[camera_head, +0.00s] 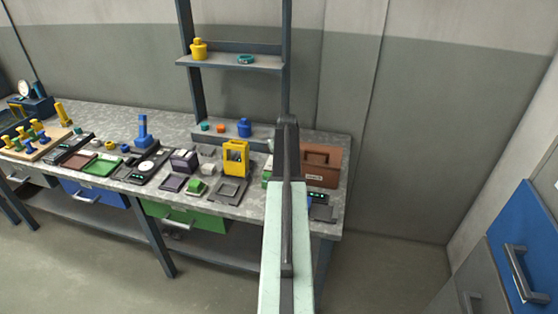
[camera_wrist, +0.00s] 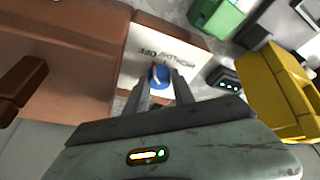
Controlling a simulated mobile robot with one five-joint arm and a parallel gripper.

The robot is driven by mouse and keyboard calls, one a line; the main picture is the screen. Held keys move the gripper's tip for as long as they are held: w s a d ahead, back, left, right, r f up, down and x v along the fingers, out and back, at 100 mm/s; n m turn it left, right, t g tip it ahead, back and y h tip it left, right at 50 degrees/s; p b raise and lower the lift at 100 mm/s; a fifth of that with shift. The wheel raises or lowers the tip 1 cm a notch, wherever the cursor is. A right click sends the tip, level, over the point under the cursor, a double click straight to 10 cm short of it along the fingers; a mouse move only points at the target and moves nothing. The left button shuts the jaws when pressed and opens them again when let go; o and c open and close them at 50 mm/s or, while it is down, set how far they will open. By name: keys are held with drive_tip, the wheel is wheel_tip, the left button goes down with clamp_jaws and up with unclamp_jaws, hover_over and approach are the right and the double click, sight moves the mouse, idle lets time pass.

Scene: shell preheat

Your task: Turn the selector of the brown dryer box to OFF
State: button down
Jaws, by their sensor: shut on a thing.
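The brown dryer box (camera_head: 322,160) stands at the right end of the workbench. It fills the left of the wrist view (camera_wrist: 75,60). The blue selector (camera_wrist: 158,75) is a round knob with a white mark that seems to point up and slightly left in the picture. My gripper (camera_wrist: 160,92) is shut on the selector, one finger on each side. In the head view my arm hides the selector and the fingertips.
A yellow stand (camera_head: 235,158), also in the wrist view (camera_wrist: 280,90), is close to the right of my gripper. A small dark device with green lights (camera_wrist: 225,80) lies between them. A green block (camera_wrist: 218,15) is beyond. Blue and grey drawers (camera_head: 520,255) stand at the right.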

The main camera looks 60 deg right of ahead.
drive_tip(key=shift+s+d, duration=0.2)
drive_tip(key=shift+s, duration=0.05)
drive_tip(key=c, duration=1.1)
unclamp_jaws()
drive_tip(key=shift+w, duration=0.1)
drive_tip(key=shift+a+r, duration=0.1)
drive_tip(key=p+v, duration=0.7)
drive_tip(key=shift+a+r, duration=0.1)
drive_tip(key=shift+r, duration=0.15)
